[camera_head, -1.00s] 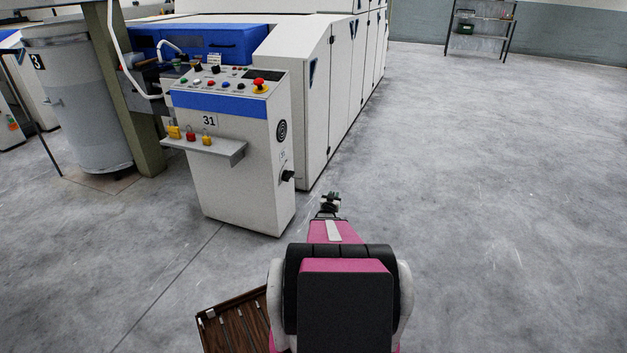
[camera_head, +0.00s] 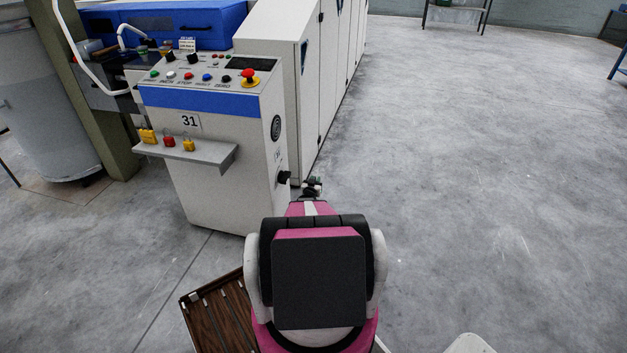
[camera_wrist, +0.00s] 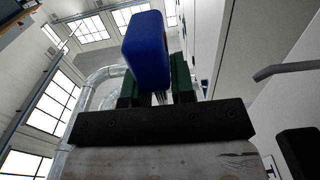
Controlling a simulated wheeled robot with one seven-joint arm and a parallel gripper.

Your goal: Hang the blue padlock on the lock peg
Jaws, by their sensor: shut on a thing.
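The blue padlock (camera_wrist: 148,42) is between the green fingers of my gripper (camera_wrist: 157,88) in the wrist view, body upward; its shackle is mostly hidden. In the head view my gripper (camera_head: 312,185) is small, just right of the console's (camera_head: 222,190) right side, near a black knob (camera_head: 284,177). The padlock is hard to make out there. A grey bent bar (camera_wrist: 285,70) reaches in from the right in the wrist view, apart from the padlock. I cannot tell whether it is the lock peg, and no peg shows clearly in the head view.
Console 31 has a front shelf (camera_head: 200,153) with two yellow padlocks and a red one (camera_head: 169,141). A red stop button (camera_head: 249,76) is on top. White machine cabinets (camera_head: 300,60) stand behind. A dark part (camera_wrist: 300,152) is at lower right in the wrist view. Floor on the right is clear.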

